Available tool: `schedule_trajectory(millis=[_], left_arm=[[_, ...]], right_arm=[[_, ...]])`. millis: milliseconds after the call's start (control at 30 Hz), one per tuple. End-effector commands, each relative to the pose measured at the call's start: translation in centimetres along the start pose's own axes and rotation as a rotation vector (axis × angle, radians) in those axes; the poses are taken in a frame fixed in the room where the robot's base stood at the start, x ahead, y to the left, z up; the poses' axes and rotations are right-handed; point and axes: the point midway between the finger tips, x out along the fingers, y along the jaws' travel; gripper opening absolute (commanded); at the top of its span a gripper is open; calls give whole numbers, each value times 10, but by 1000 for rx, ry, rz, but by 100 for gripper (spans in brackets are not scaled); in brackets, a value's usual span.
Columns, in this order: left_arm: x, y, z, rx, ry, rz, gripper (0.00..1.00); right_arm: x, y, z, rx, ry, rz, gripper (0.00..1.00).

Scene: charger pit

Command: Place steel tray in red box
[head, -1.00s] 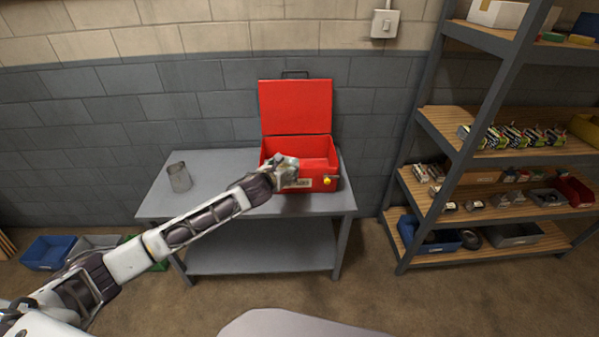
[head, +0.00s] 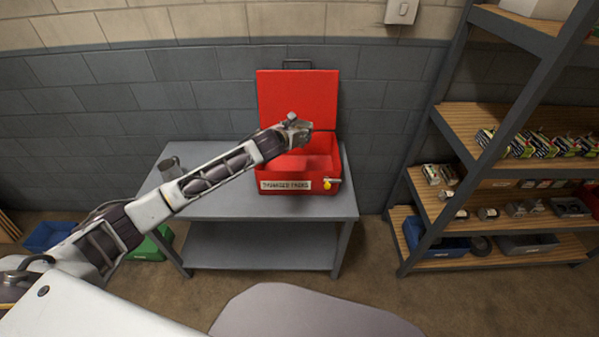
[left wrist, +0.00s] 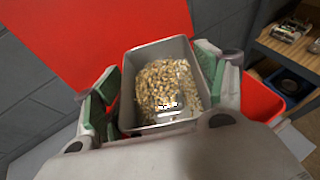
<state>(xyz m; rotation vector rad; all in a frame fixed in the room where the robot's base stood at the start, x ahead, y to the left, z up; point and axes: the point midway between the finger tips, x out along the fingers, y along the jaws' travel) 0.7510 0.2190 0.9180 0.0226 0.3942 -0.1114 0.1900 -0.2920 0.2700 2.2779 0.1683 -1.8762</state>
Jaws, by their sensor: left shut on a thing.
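A red box (head: 320,166) stands on a grey table with its lid (head: 297,98) raised against the wall. My left gripper (head: 295,132) is over the box opening, in front of the lid. In the left wrist view the gripper's green-padded fingers (left wrist: 160,86) are shut on a grey steel tray (left wrist: 128,95), one finger on each side. The tray is full of small tan pieces. The red lid and a part of the red box (left wrist: 258,98) show around it. In the head view I cannot make out the tray. My right gripper is not in view.
The grey table (head: 230,208) also bears a grey metal cup (head: 170,167) at its left. A shelf rack (head: 455,140) with several small goods stands to the right. Blue (head: 48,237) and green (head: 150,246) bins lie on the floor at the left.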

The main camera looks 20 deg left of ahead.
Motion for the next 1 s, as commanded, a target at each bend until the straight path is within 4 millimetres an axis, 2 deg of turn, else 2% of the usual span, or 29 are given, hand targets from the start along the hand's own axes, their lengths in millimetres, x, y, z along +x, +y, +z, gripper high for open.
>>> schedule_trajectory(millis=[233, 433, 567, 800, 1000], left_arm=[[0, 0, 1, 0, -2, 0, 44], [3, 0, -8, -2, -1, -1, 44], [10, 0, -23, -2, 0, 0, 44], [21, 0, -51, -2, 0, 0, 44], [24, 0, -56, -1, -3, -1, 44]], right_arm=[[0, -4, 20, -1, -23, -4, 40], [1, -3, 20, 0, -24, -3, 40], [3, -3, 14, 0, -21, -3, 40], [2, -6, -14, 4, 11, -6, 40], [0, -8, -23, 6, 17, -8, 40]])
